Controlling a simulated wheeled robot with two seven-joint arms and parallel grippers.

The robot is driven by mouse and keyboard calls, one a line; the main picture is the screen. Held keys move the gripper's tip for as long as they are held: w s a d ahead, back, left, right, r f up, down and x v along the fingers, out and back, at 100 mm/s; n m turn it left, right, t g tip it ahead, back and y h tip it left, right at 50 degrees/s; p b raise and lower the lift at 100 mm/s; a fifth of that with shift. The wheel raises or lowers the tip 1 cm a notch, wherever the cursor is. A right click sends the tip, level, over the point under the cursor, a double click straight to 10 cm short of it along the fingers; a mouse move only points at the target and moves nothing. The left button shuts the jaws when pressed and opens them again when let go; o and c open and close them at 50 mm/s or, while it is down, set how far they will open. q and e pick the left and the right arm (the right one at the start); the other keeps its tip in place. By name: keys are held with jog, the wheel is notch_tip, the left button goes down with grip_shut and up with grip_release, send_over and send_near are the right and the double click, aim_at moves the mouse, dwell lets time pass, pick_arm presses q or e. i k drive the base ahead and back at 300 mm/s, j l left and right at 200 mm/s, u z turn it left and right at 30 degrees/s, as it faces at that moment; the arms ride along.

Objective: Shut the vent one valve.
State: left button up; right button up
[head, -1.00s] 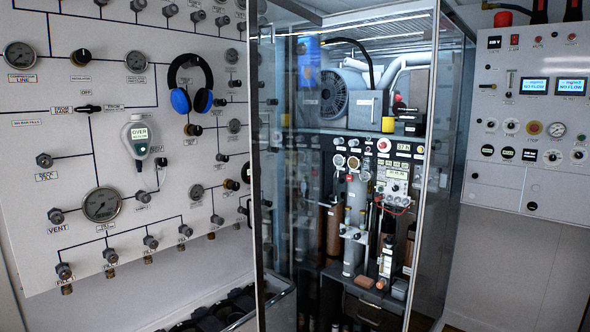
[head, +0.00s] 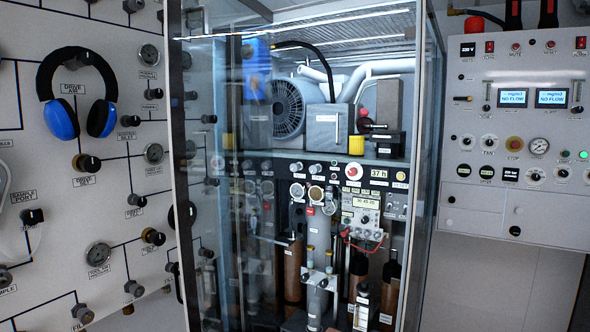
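The white fill panel (head: 110,205) fills the left side of the head view, with several valve knobs on it. A black knob (head: 88,163) sits below the blue headphones, and a knob with a brass-coloured part (head: 152,236) sits lower right. Grey knobs (head: 134,288) (head: 82,313) are near the bottom, the lowest beside a partly cut label starting "FILL". I cannot read a label naming vent one on any knob in view. Neither of my grippers is in view.
Blue and black headphones (head: 61,121) hang on the panel. A glass-fronted cabinet (head: 181,165) with a compressor and gauges stands in the middle. A control panel (head: 480,205) with two lit screens is on the right wall.

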aim_at(294, 167)
jog(key=l+u, duration=0.1)
jog(key=u, duration=0.4)
jog(key=i+l+u, duration=0.2)
jog(key=l, duration=0.2)
jog(key=i+l+u, duration=0.2)
jog(key=l, duration=0.25)
jog(key=l+u, duration=0.2)
jog(key=l, duration=0.2)
jog(key=i+l+u, duration=0.2)
jog(key=l, duration=0.3)
jog(key=k, duration=0.1)
